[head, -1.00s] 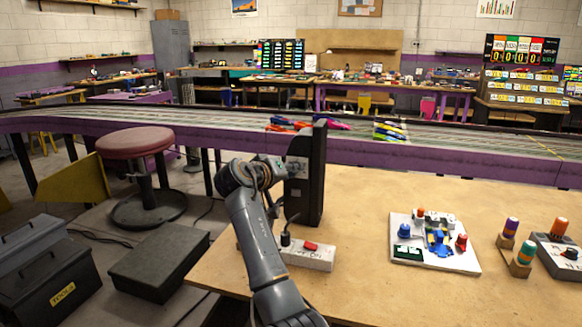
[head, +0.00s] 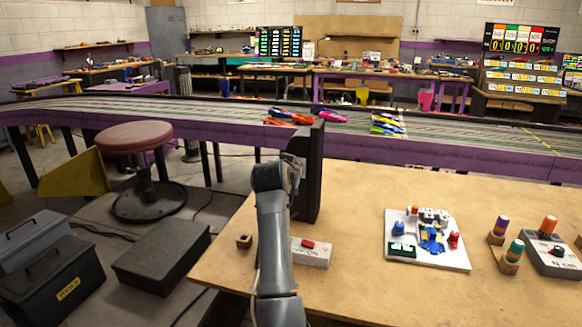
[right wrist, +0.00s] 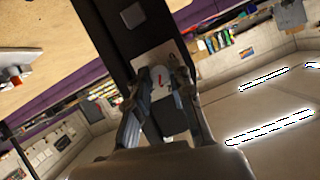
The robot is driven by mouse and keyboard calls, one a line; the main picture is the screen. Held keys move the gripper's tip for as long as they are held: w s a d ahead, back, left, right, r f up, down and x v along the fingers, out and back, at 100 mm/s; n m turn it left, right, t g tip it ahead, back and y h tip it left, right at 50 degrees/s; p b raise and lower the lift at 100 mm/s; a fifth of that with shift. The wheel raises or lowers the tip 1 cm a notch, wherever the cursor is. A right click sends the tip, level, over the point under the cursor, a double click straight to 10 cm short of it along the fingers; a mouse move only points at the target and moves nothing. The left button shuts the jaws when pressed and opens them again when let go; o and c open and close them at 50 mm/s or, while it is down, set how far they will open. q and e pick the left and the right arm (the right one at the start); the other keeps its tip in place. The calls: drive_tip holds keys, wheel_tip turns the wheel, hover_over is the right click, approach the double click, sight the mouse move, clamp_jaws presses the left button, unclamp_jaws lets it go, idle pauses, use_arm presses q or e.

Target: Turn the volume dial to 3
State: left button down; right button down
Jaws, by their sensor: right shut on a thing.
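The volume dial (right wrist: 160,79) shows in the right wrist view as a small pale knob with a red mark, on a light plate (right wrist: 145,57) on the face of a tall black unit. The black unit (head: 314,190) stands at the left end of the wooden bench in the head view. My right gripper (right wrist: 161,92) is shut on the dial, one finger on each side. In the head view my right gripper (head: 293,167) reaches the unit's face, and the dial is hidden there. The dial's numbers are too small to read. My left gripper is out of view.
A white power strip (head: 312,253) with a red switch lies under my right arm, beside a small brown block (head: 244,241). A white board (head: 428,240) with coloured parts and a grey controller (head: 552,252) lie to the right. The bench middle is clear.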

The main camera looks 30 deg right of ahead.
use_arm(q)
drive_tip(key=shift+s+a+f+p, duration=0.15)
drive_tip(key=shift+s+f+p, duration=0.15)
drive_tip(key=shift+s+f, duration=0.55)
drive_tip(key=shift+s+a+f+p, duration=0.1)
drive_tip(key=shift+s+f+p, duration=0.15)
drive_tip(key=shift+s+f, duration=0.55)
use_arm(e)
drive_tip(key=shift+s+f+m+t+y, duration=0.1)
drive_tip(key=shift+m+t+y, duration=0.5)
drive_tip(key=shift+m, duration=0.7)
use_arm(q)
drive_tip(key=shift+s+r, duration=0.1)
use_arm(e)
drive_tip(key=c, duration=1.2)
unclamp_jaws()
drive_tip(key=shift+o, duration=0.2)
wheel_tip(320, 180, up, 10)
